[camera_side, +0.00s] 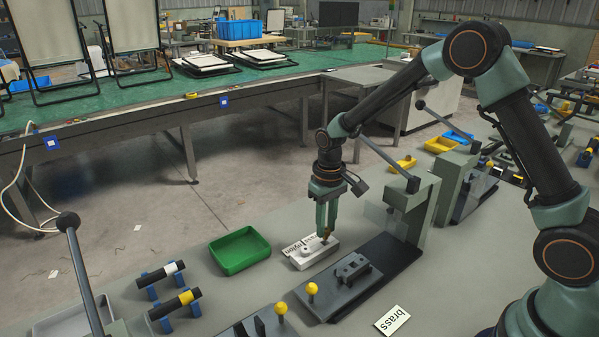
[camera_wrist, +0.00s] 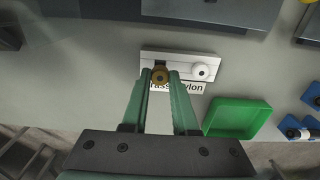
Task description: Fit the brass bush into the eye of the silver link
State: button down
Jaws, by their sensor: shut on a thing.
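The brass bush (camera_wrist: 160,77) is between my gripper's fingertips (camera_wrist: 160,74) in the wrist view. My gripper (camera_side: 326,236) is shut on it, pointing down over a white block (camera_side: 314,256). I cannot tell whether the bush still touches the block. A white bush (camera_wrist: 201,70) sits on the block to the right in the wrist view. A grey link-shaped part (camera_side: 352,267), likely the silver link, lies on a dark fixture (camera_side: 330,299) in the side view. Its eye is too small to make out.
A green tray (camera_side: 240,250) stands left of the block. A lever press (camera_side: 412,205) rises behind the fixture. A yellow knob (camera_side: 312,290) stands at the fixture's near edge. A "brass" card (camera_side: 392,320) lies at the front. Blue stands with dark rods (camera_side: 175,304) are at lower left.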

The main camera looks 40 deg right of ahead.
aim_at(327, 231)
jog(key=shift+r, duration=1.25)
jog(key=shift+s+a+r, duration=0.1)
jog(key=shift+s+r, duration=0.2)
jog(key=s+a+r, duration=0.1)
jog(key=s+r, duration=0.4)
jog(key=s, duration=0.5)
jog(key=shift+s+a+r, duration=0.2)
jog(key=shift+a+r, duration=0.15)
jog(key=shift+a, duration=0.05)
jog(key=shift+f, duration=0.15)
jog(key=shift+f, duration=2.75)
jog(key=shift+f, duration=1.35)
